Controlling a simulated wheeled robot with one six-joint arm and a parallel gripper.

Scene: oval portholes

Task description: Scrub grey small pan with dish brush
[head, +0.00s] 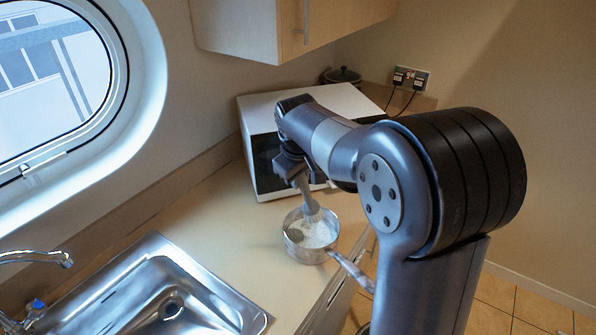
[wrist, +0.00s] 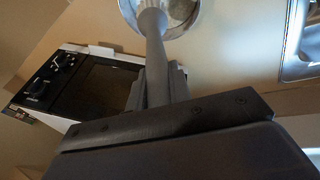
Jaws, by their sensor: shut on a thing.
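The grey small pan (head: 308,250) stands on the counter between the sink and the microwave, its handle pointing toward the lower right over the counter's front edge. Whitish patches and a darker patch show inside it. My gripper (head: 300,176) is above the pan, shut on the grey handle of the dish brush (head: 309,203). The brush points down, its head in the pan; I cannot tell how firmly it touches the bottom. In the wrist view the brush handle (wrist: 152,28) runs from the gripper (wrist: 157,85) to the pan (wrist: 178,24), which is cut by the top edge.
A white microwave (head: 262,150) stands right behind the gripper. A steel sink (head: 160,290) with a tap (head: 40,258) is at the lower left. A wall cupboard (head: 262,30) hangs above. A dark lidded pot (head: 343,76) is behind the microwave. Bare counter (head: 215,225) lies left of the pan.

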